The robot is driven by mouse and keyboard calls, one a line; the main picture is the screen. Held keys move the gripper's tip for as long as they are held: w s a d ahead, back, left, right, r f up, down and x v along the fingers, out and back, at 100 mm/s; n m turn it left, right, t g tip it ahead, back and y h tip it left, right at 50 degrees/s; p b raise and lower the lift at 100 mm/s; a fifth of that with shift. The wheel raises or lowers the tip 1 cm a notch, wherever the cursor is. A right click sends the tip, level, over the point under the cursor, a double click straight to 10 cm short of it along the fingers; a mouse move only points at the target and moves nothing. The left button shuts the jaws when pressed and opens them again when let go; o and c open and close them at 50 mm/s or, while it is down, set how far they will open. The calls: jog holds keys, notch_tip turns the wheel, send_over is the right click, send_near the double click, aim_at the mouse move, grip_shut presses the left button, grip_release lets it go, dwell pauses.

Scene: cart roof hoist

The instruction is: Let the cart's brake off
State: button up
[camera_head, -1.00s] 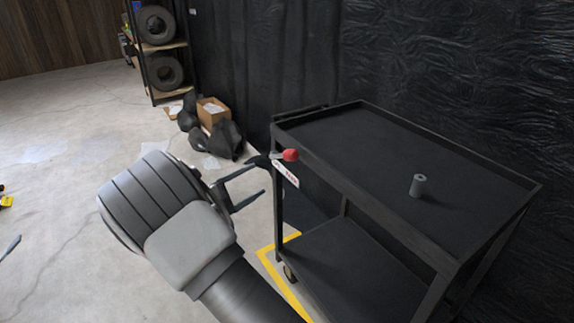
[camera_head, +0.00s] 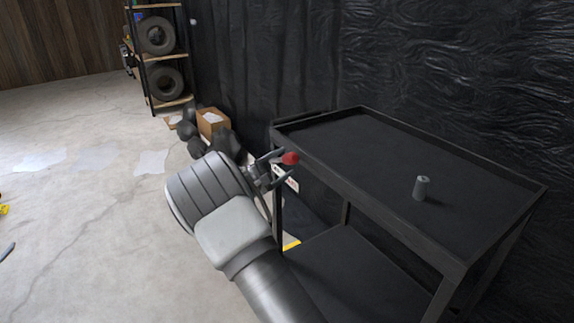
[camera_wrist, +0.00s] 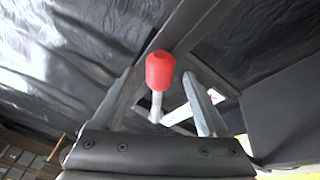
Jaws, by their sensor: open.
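The black two-shelf cart (camera_head: 370,205) stands against the dark wall. Its brake lever has a red knob (camera_head: 290,158) at the cart's near left corner, above a white label (camera_head: 285,178). In the wrist view the red knob (camera_wrist: 160,70) sits on a pale metal stem, upright in the picture. My gripper (camera_head: 277,167) is open at the knob, with its fingers on either side of it. In the wrist view the fingers (camera_wrist: 160,105) stand left and right of the lever, with gaps visible. Whether either finger touches it cannot be told.
A small grey cylinder (camera_head: 422,188) stands on the cart's top shelf. Behind, a cardboard box (camera_head: 211,122) and black bags lie by a tyre rack (camera_head: 160,60). Paper sheets (camera_head: 95,157) lie on the floor at left, which is otherwise mostly clear.

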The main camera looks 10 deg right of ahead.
jog(key=shift+x, duration=1.15)
grip_shut()
dwell(0.6)
